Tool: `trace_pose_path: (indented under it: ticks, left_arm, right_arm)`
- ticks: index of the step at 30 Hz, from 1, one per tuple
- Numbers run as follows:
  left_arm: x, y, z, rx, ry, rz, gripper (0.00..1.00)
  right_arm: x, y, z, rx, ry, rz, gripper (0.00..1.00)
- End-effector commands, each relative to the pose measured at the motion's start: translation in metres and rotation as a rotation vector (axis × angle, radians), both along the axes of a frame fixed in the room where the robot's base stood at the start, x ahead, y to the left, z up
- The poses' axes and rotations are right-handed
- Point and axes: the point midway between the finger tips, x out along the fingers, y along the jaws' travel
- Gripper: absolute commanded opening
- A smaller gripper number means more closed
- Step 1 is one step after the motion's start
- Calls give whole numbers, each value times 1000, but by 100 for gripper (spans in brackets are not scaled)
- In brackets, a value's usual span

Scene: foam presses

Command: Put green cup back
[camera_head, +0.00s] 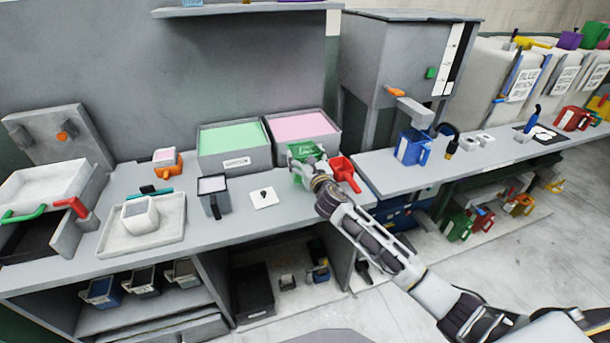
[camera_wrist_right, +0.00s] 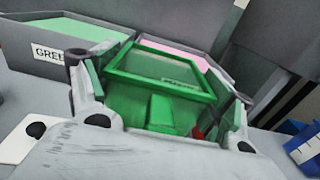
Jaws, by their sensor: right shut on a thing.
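The green cup (camera_head: 300,150) is in my right gripper (camera_head: 318,172), at the back of the grey bench in front of the pink-filled bin. The right wrist view shows the green cup (camera_wrist_right: 160,105) between the two fingers of the right gripper (camera_wrist_right: 160,88), with its wide rectangular mouth facing up and away. The gripper is shut on it. Whether its base touches the bench is hidden. My left gripper is not in view.
A red cup (camera_head: 344,170) stands just right of the gripper. The green-filled bin (camera_head: 233,163) and pink-filled bin (camera_head: 322,142) stand behind. A white card (camera_head: 263,198) and a grey cup (camera_head: 212,203) are to the left. A blue cup (camera_head: 411,150) sits under the dispenser.

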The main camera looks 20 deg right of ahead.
Motion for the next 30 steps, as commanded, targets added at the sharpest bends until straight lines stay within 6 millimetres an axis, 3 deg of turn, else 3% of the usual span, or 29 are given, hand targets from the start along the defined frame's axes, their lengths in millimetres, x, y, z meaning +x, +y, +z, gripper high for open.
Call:
trace_pose_path:
  ticks: [3, 20, 30]
  left_arm:
    - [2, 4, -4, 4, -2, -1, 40]
    - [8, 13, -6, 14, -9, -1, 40]
    - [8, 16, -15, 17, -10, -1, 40]
  right_arm:
    - [0, 1, -18, 2, 3, 0, 56]
    - [0, 0, -28, 1, 0, 0, 56]
    - [0, 0, -58, 2, 2, 0, 56]
